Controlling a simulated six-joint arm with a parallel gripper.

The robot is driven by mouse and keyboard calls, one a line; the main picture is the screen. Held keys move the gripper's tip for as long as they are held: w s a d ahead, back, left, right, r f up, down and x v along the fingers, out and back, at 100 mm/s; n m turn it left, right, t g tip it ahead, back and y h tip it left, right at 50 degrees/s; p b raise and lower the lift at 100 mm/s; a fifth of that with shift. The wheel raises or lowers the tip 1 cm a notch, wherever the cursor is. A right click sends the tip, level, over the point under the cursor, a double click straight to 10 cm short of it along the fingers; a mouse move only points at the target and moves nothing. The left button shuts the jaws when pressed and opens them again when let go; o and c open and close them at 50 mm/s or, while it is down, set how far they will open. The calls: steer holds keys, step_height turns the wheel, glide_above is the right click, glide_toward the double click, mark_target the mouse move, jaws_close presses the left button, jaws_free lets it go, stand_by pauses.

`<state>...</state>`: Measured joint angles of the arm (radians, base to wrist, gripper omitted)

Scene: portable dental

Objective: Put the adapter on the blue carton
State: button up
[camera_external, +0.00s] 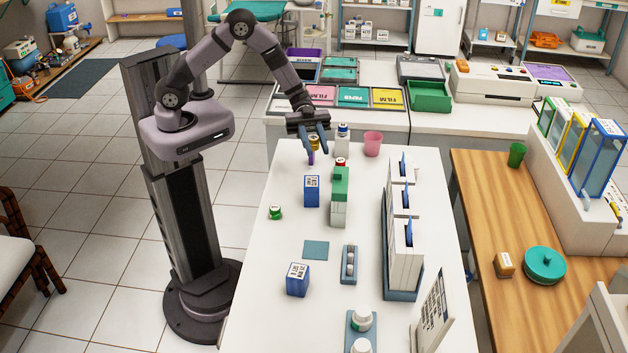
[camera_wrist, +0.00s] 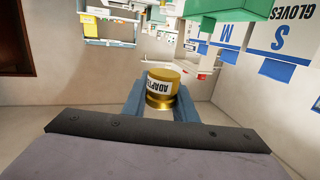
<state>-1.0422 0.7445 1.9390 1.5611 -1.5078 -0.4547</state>
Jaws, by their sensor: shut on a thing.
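The adapter (camera_wrist: 162,86), a gold cylinder with a white label reading "ADAPT", sits between the two blue fingers of my gripper (camera_wrist: 160,100) in the wrist view. In the external view my gripper (camera_external: 314,143) points down at the far left part of the white table, shut on the adapter (camera_external: 314,147), which is small and partly covered by the fingers. A purple piece shows just below it. Two blue cartons with white labels stand on the table: one (camera_external: 312,192) just in front of my gripper, the other (camera_external: 297,280) nearer the camera.
A green-topped white box stack (camera_external: 339,197) stands right of the farther blue carton. A blue-capped white bottle (camera_external: 342,138) and a pink cup (camera_external: 372,144) stand right of my gripper. Tall white boxes (camera_external: 405,235) line the right side. A teal square (camera_external: 316,250) lies between the cartons.

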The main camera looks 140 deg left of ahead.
mark_target(311, 188)
steer(key=shift+s+d+f+m+g+h, duration=0.15)
steer(key=shift+f+m+g+h, duration=0.2)
steer(key=shift+m+g+h, duration=0.35)
step_height(311, 188, down, 11)
steer(key=p, duration=0.2)
steer(key=shift+s+d, duration=0.15)
steer(key=shift+d, duration=0.05)
steer(key=shift+f, duration=0.1)
stand_by(0.3)
steer(key=shift+f, duration=0.15)
steer(key=o, duration=1)
steer(key=shift+o, duration=0.2)
steer(key=shift+r, duration=0.2)
